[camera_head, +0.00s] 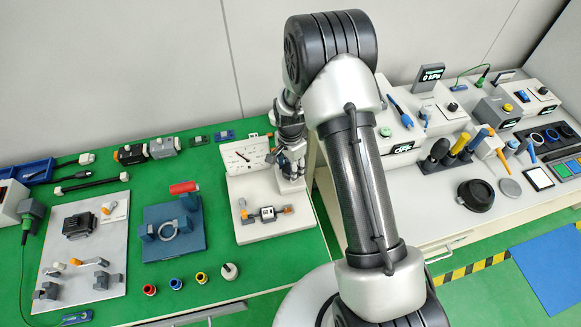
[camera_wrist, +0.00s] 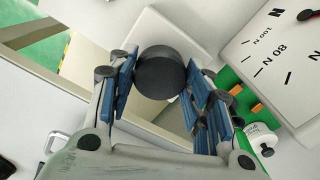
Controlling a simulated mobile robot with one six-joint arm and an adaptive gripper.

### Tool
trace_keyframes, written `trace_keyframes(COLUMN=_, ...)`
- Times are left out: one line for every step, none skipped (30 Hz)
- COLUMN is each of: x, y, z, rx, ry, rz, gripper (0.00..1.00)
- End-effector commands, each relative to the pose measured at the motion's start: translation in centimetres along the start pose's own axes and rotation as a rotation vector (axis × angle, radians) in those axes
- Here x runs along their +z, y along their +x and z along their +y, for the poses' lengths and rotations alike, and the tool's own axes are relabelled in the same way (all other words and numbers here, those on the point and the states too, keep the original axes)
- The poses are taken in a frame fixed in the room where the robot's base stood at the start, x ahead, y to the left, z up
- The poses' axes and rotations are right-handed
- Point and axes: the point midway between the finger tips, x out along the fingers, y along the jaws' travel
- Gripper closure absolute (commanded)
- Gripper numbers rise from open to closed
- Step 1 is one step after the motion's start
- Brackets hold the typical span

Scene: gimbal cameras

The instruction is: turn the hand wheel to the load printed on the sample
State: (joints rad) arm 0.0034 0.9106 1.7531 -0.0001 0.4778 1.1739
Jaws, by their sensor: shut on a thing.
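The hand wheel (camera_wrist: 160,76) is a dark round knob in front of a pale block in the wrist view. My gripper (camera_head: 291,163) is at the right side of the dial stand in the head view, where it hides the wheel. In the wrist view my gripper (camera_wrist: 162,80) is shut on the wheel, with blue pads on either side. The white dial (camera_head: 246,154) has a dark needle; the wrist view shows part of the dial (camera_wrist: 275,62) with 80 N and 100 N marks. The small sample (camera_head: 267,213) sits between grey and orange clamps; its print is not legible.
The dial stand's white base (camera_head: 260,230) is on the green bench. A blue fixture (camera_head: 175,228) and a grey plate (camera_head: 85,250) lie to its left. Several coloured fittings are along the front. A white bench (camera_head: 480,215) with tools is at right.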

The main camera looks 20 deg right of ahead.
Motion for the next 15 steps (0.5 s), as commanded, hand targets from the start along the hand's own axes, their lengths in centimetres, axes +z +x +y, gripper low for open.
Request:
trace_keyframes(x=0.03, y=0.05, z=0.04, rx=0.001, ry=0.022, rz=-0.001, gripper=0.78)
trace_keyframes(x=0.03, y=0.05, z=0.04, rx=0.001, ry=0.035, rz=-0.001, gripper=0.78)
trace_keyframes(x=0.03, y=0.04, z=0.04, rx=0.001, ry=0.05, rz=-0.001, gripper=0.78)
trace_keyframes(x=0.03, y=0.04, z=0.04, rx=0.001, ry=0.061, rz=-0.001, gripper=0.78)
trace_keyframes(x=0.03, y=0.04, z=0.04, rx=0.001, ry=0.069, rz=-0.001, gripper=0.78)
trace_keyframes(x=0.03, y=0.03, z=0.04, rx=0.001, ry=0.079, rz=-0.001, gripper=0.78)
trace_keyframes(x=0.03, y=0.03, z=0.04, rx=0.001, ry=0.087, rz=-0.001, gripper=0.78)
trace_keyframes(x=0.03, y=0.03, z=0.04, rx=0.001, ry=0.093, rz=-0.001, gripper=0.78)
trace_keyframes(x=0.03, y=0.03, z=0.04, rx=0.001, ry=0.099, rz=-0.001, gripper=0.78)
trace_keyframes(x=0.03, y=0.02, z=0.04, rx=0.001, ry=0.102, rz=-0.001, gripper=0.78)
trace_keyframes(x=0.03, y=0.02, z=0.04, rx=0.001, ry=0.105, rz=-0.001, gripper=0.78)
trace_keyframes(x=0.03, y=0.02, z=0.04, rx=0.001, ry=0.108, rz=-0.001, gripper=0.78)
trace_keyframes(x=0.03, y=0.02, z=0.04, rx=0.001, ry=0.11, rz=-0.001, gripper=0.78)
trace_keyframes(x=0.03, y=0.02, z=0.05, rx=0.001, ry=0.112, rz=-0.001, gripper=0.78)
trace_keyframes(x=0.03, y=0.02, z=0.04, rx=0.001, ry=0.113, rz=-0.001, gripper=0.78)
